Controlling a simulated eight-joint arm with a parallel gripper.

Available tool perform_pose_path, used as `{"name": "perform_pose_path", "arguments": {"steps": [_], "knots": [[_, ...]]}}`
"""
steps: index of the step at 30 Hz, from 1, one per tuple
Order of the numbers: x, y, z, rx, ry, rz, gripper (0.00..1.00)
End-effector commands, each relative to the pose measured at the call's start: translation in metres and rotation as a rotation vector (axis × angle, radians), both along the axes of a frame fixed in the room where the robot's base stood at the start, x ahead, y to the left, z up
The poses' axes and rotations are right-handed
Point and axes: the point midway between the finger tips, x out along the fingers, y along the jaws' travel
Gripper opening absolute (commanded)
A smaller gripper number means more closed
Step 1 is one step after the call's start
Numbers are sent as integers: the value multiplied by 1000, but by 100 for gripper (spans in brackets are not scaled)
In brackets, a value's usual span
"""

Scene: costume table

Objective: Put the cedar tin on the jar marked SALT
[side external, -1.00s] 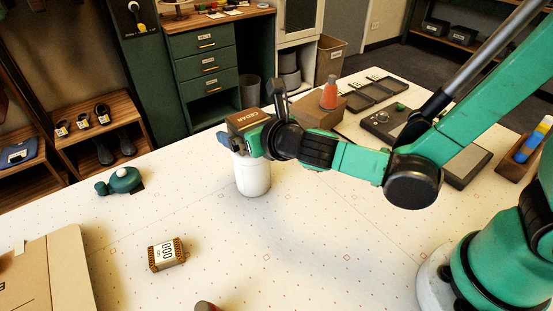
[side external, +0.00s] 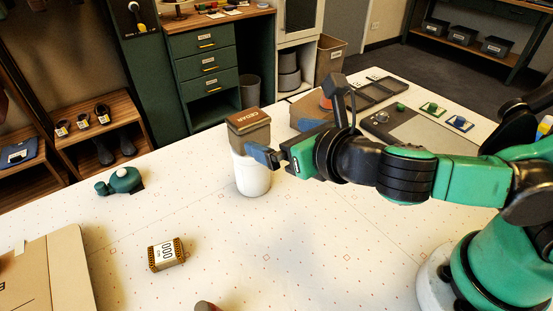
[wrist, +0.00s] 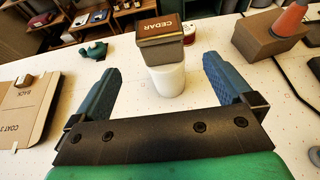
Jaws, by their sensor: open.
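The cedar tin (side external: 249,130), a brown box with CEDAR on its lid, rests on top of a white jar (side external: 252,174). In the wrist view the tin (wrist: 160,42) stands upright on the white jar (wrist: 167,80), beyond my fingertips. No SALT marking shows on the jar's visible side. My gripper (side external: 268,158) is open and apart from the tin, just to its right in the side view. In the wrist view its two blue fingers (wrist: 161,75) are spread wide with nothing between them.
A teal object (side external: 122,181) sits at the left and a cardboard box (side external: 50,270) at the front left. A brown box with an orange cone (wrist: 275,32) stands right of the jar.

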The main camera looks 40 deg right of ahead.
Motion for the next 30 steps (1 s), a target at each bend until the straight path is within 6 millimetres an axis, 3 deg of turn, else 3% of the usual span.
{"name": "perform_pose_path", "arguments": {"steps": [9,13,17,19,24,27,30], "knots": [[-14,-2,5,16,4,-12,100],[-9,-19,-1,229,70,-166,100],[-4,-55,-14,741,171,-559,100],[-5,-75,-20,1083,196,-832,100],[-11,-109,-24,1844,143,-1456,100],[-15,-119,-21,2167,76,-1719,100],[-16,-124,-18,2367,24,-1880,100]]}}
